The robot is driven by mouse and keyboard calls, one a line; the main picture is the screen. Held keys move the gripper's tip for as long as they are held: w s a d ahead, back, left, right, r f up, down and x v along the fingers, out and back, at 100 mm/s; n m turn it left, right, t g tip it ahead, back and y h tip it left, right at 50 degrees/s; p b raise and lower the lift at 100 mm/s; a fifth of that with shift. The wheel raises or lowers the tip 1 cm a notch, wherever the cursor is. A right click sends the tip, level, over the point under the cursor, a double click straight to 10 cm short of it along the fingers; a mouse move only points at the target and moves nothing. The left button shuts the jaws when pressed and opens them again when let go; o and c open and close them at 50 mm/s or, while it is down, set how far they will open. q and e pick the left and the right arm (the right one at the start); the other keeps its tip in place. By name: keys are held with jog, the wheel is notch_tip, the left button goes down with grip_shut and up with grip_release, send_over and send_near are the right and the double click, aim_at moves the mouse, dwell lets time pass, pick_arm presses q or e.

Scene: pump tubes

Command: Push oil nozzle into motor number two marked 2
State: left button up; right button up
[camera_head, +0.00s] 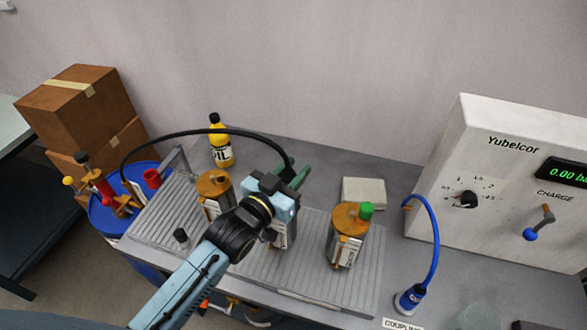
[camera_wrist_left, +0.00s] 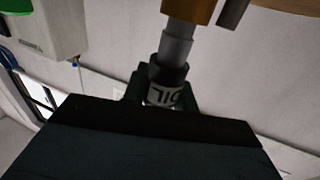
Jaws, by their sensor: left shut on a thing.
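My left gripper (camera_head: 293,176) reaches over the ribbed tray and is shut on the oil nozzle. In the left wrist view the nozzle (camera_wrist_left: 168,75) has a grey tip and a dark collar marked OIL, between the fingers. Its tip meets or overlaps a brass part (camera_wrist_left: 190,10) at the top; I cannot tell how deep it sits. A black hose (camera_head: 205,131) arches to the gripper. The middle motor (camera_head: 284,238) is mostly hidden behind the gripper. Motors with bronze tops stand left (camera_head: 214,184) and right (camera_head: 349,222); no number is readable. My right gripper is not in view.
The ribbed tray (camera_head: 312,278) fills the table's middle. A blue barrel (camera_head: 108,222) with a pump stands left, a yellow oil bottle (camera_head: 221,149) behind. A white Yubelcor console (camera_head: 480,170) and blue coupling hose (camera_head: 437,245) are at right.

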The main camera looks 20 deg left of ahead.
pick_arm(q)
jog(key=shift+f, duration=0.55)
jog(key=o, duration=1.1)
jog(key=b+v, duration=0.1)
jog(key=v, duration=1.2)
jog(key=shift+s, duration=0.2)
jog(key=shift+a, duration=0.1)
